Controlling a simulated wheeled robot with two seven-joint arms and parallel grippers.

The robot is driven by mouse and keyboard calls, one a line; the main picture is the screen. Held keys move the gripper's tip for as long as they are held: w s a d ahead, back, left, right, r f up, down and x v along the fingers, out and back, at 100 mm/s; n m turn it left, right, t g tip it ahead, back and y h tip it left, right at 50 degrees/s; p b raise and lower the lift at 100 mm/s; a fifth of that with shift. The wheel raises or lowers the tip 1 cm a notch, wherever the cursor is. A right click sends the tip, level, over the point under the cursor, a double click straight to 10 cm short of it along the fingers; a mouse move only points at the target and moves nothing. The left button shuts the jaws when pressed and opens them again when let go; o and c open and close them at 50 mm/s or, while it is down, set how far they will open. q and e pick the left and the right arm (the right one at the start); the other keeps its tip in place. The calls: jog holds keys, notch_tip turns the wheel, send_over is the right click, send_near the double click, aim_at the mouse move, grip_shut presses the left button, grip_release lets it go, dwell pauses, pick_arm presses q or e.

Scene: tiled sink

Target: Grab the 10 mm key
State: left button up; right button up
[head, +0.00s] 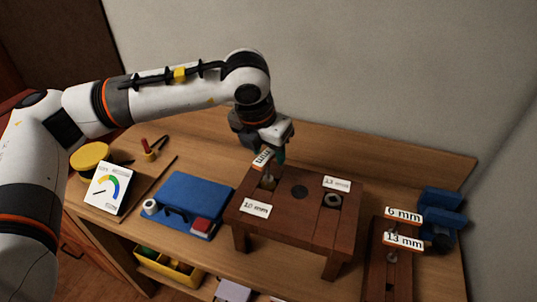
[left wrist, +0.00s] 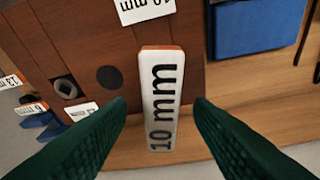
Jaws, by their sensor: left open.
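The 10 mm key has a white label marked "10 mm" (left wrist: 161,85) on an orange-edged handle. In the left wrist view it stands between the two green fingers of my left gripper (left wrist: 160,102), with a gap on each side. In the head view the key (head: 262,158) stands upright at the left of the brown wooden stand (head: 300,207), beside a "10 mm" tag (head: 256,207). My left gripper (head: 276,153) is open, pointing down around the key's handle. The key's lower end is hidden in the wrist view. My right gripper is not in view.
A rack at right holds the 6 mm key (head: 403,215) and 13 mm key (head: 403,241), near a blue vise (head: 441,210). A wall (head: 380,80) rises behind the bench.

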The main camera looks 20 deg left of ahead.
aim_at(268, 172)
pick_arm(q)
jog(key=p+x, duration=0.1)
jog(key=x, duration=0.2)
jog(key=shift+a, duration=0.1)
jog(key=shift+f, duration=0.25)
grip_shut()
